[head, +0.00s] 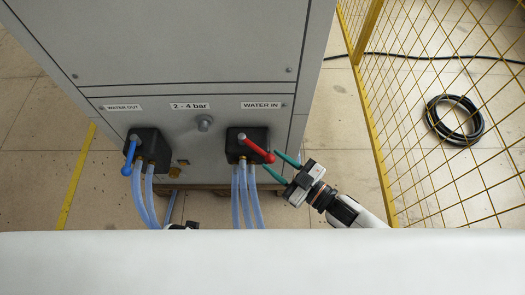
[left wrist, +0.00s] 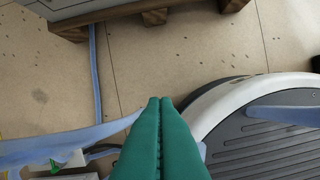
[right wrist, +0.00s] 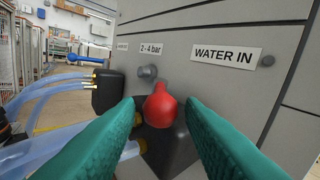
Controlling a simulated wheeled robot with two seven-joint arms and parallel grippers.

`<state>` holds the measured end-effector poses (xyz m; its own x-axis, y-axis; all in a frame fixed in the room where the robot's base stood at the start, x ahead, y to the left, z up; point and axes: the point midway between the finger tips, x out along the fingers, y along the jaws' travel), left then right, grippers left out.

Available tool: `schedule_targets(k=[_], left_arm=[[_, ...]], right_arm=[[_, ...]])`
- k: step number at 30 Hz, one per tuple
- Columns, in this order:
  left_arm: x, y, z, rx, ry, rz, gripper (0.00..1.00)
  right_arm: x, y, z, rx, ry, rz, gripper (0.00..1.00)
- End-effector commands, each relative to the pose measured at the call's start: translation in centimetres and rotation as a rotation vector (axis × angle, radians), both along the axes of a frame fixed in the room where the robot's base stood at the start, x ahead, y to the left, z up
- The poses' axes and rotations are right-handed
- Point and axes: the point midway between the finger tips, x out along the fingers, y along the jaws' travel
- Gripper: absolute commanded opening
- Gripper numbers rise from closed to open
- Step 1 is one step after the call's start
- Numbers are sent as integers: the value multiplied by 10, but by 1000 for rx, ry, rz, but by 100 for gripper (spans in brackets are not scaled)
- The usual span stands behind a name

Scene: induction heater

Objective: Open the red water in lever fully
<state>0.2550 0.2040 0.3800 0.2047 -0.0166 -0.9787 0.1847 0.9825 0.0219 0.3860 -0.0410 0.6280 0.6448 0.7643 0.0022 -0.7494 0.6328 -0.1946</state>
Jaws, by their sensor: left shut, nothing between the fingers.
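The red water in lever (head: 257,149) sits on the black valve block (head: 234,150) under the WATER IN label. It slants down to the right from its pivot. My right gripper (head: 272,161) is open at the lever's free end, coming from the lower right. In the right wrist view the lever's rounded red end (right wrist: 160,106) shows between the two green fingertips, with gaps on both sides; I cannot tell how deep it is between them. My left gripper (left wrist: 160,100) is shut and empty, pointing at the floor away from the lever.
The blue WATER OUT lever (head: 129,157) hangs on the left valve block. Clear blue hoses (head: 244,195) run down below both blocks. A yellow mesh fence (head: 440,110) stands to the right, with a coiled black cable (head: 454,120) behind it.

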Motion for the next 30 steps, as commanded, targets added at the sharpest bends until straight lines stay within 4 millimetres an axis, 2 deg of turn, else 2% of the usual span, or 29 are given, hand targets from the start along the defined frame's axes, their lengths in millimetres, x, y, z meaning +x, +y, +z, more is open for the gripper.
schedule_targets(k=[3,9,20,23,27,30], left_arm=[[3,0,5,0,-5,1,0],[7,-1,12,-1,-10,1,0],[7,-1,14,0,-10,2,0],[7,-1,14,0,-9,2,0],[7,-1,14,0,-9,2,0],[7,0,14,0,-9,2,0]], right_arm=[[15,18,0,2,-3,1,35],[30,35,-1,0,0,-1,35],[33,39,-1,-2,2,-2,35],[33,39,-1,-2,2,-2,22],[33,38,-1,-2,2,-2,0],[33,38,-1,-2,2,-2,0]])
